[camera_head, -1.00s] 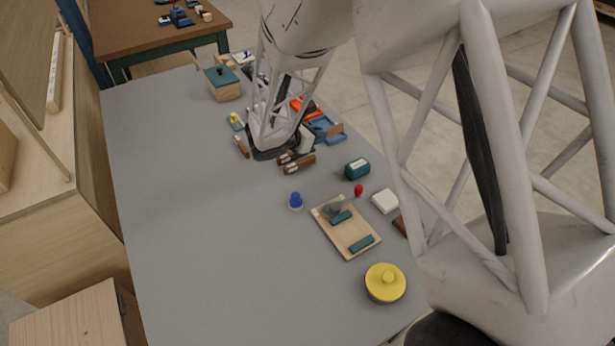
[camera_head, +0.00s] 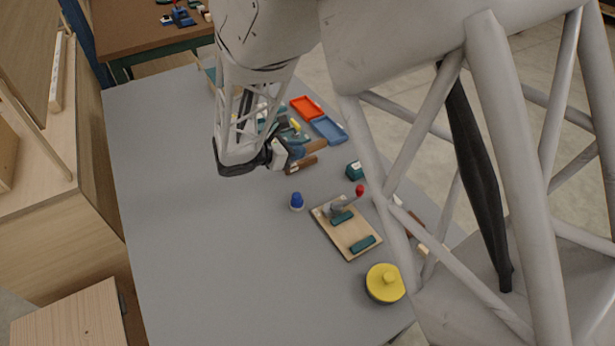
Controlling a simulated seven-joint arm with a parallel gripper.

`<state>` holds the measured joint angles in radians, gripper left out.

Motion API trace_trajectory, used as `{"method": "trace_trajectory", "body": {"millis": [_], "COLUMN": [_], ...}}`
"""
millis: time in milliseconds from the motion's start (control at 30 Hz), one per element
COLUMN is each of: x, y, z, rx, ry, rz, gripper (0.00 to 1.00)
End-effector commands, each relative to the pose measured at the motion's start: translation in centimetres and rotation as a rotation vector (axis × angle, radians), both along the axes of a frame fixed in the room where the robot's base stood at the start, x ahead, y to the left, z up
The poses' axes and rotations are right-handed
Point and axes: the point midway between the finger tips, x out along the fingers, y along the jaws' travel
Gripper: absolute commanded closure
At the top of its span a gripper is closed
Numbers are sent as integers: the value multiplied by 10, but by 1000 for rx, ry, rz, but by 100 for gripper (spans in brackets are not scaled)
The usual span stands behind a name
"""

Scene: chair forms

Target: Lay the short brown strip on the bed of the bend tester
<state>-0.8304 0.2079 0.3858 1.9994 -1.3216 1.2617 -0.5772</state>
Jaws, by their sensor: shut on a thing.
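My gripper (camera_head: 284,153) is above the table's middle, left of the brown pieces, with its jaws shut. The arm and hand hide most of what is in the jaws; it seems to be a brown strip, but its outline is not clear. One brown piece (camera_head: 301,166) shows just right of the fingers, and another brown piece (camera_head: 314,147) lies behind it. The bend tester (camera_head: 362,231) is a pale wooden board nearer the front right.
Orange (camera_head: 306,109) and blue (camera_head: 328,130) trays lie farther back. The table's left side (camera_head: 190,250) is clear.

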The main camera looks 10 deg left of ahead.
Motion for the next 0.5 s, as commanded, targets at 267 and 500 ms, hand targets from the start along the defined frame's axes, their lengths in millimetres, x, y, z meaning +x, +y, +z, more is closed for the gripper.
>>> {"method": "trace_trajectory", "body": {"millis": [267,500], "x": [0,0], "y": [0,0], "z": [-22,-53], "rx": [-2,-2], "ry": [3,2], "rz": [0,0], "gripper": [100,100]}}
